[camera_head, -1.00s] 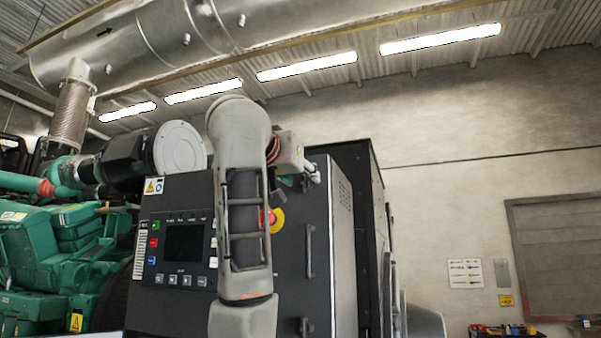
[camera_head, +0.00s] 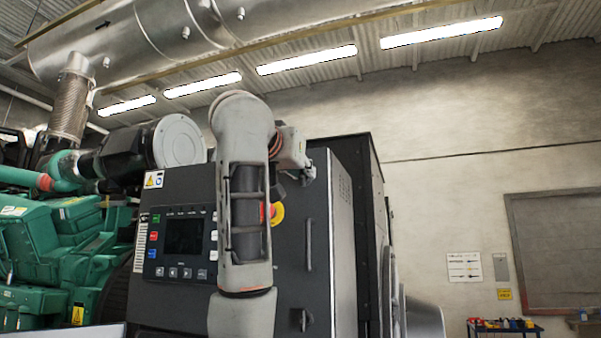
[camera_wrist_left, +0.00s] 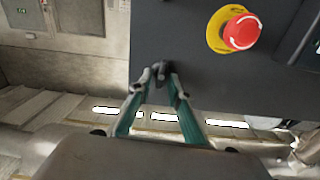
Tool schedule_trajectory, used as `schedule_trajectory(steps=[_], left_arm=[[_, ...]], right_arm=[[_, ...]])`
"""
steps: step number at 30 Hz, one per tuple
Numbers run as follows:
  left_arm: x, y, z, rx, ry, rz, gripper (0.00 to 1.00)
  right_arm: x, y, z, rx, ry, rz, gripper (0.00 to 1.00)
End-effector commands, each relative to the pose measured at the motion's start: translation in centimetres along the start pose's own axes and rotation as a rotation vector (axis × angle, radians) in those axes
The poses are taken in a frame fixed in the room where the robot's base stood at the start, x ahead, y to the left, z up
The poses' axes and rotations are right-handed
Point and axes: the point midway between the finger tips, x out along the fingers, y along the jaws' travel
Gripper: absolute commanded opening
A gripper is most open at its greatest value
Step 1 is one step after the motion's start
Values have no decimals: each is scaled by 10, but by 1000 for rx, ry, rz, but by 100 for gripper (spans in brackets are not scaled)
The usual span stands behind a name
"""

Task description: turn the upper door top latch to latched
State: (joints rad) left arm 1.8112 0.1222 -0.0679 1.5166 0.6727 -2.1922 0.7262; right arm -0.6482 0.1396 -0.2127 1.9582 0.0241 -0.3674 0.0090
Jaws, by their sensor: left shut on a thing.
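The upper door top latch (camera_wrist_left: 162,72) is a small dark piece at the edge of the dark grey cabinet door in the left wrist view. My left gripper (camera_wrist_left: 161,82) is shut on it, with both green-sided fingers meeting at the latch. My right gripper is not in view.
A red emergency stop on a yellow ring (camera_wrist_left: 241,33) sits on the door near the gripper. A door handle (camera_head: 308,245) stands out to the right. The control panel (camera_head: 182,238) is left of my arm. Green engine parts (camera_head: 45,245) lie further left.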

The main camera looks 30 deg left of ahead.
Motion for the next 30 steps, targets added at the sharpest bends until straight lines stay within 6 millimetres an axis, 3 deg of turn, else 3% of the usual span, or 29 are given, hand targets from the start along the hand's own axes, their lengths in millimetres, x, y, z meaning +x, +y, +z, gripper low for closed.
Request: schedule_trajectory(steps=[30], left_arm=[[0, 9, 4, 899, 1, -1, 0]], right_arm=[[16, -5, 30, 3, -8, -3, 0]])
